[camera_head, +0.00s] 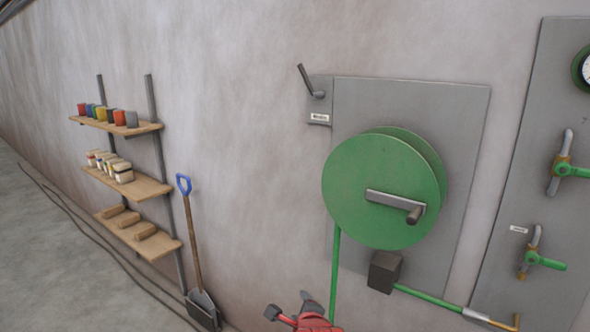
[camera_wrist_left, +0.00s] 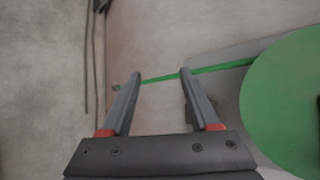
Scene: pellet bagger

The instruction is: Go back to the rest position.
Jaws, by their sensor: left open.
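My left gripper (camera_head: 290,308) shows at the bottom edge of the head view, below the green hose reel (camera_head: 375,190). In the left wrist view my left gripper (camera_wrist_left: 160,82) has its two grey fingers spread apart, with nothing held between them. A green hose (camera_wrist_left: 165,77) runs across behind the fingertips in that view; I cannot tell how far behind. The reel (camera_wrist_left: 290,105) fills the right side of the wrist view. In the head view the hose (camera_head: 335,275) hangs straight down from the reel, just right of the gripper. My right gripper is not in view.
The reel, with a grey crank, is mounted on a grey wall panel (camera_head: 455,140). A dark block (camera_head: 384,272) sits below it. A panel with green-handled valves (camera_head: 545,262) is at the right. A shovel (camera_head: 193,240) and wooden shelves (camera_head: 140,185) stand along the wall at left.

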